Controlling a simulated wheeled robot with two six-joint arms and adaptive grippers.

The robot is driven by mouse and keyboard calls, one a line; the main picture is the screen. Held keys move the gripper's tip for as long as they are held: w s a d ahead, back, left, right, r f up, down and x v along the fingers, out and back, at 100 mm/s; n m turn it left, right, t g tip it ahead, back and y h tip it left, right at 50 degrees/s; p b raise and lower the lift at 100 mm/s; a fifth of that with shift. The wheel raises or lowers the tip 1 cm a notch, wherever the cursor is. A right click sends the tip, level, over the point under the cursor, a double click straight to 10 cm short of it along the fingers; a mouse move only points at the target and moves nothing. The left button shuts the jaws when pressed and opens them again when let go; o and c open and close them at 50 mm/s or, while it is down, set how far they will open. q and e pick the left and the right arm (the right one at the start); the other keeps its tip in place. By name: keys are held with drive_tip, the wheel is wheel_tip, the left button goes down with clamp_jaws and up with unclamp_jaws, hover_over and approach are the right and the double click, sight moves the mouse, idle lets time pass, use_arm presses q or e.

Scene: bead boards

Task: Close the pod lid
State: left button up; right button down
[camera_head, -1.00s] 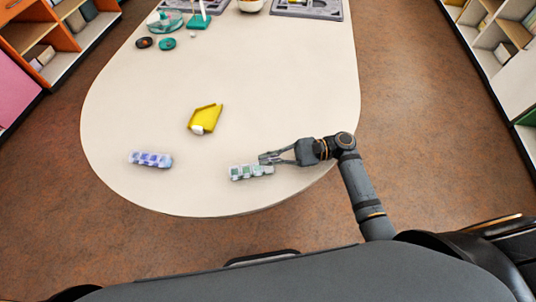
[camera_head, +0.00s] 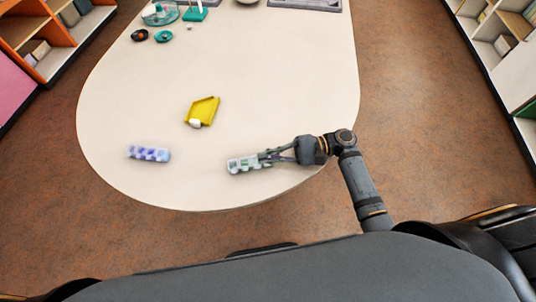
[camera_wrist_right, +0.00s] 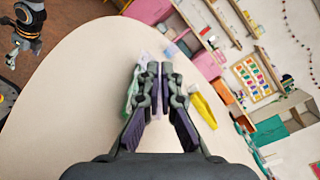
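A pale pod with several green compartments (camera_head: 241,165) lies on the table near its front edge. A similar pod with purple-blue compartments (camera_head: 148,154) lies further left, apart from it. My right gripper (camera_head: 263,157) points left at the right end of the green pod, its tips at or just over it. In the right wrist view the two fingertips (camera_wrist_right: 160,70) are together with no object clearly between them, and the green pod (camera_wrist_right: 131,95) shows partly hidden behind the left finger. I cannot tell whether they touch. A dark arm, apparently mine, shows at top left of the wrist view.
A yellow tray (camera_head: 205,108) with a small white piece lies behind the pods. Teal and dark discs (camera_head: 163,36) and other items stand at the far end of the table (camera_head: 270,80). The tabletop between the two pods is clear.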

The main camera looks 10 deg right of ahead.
drive_tip(key=c, duration=1.6)
unclamp_jaws()
drive_tip(key=shift+o, duration=0.2)
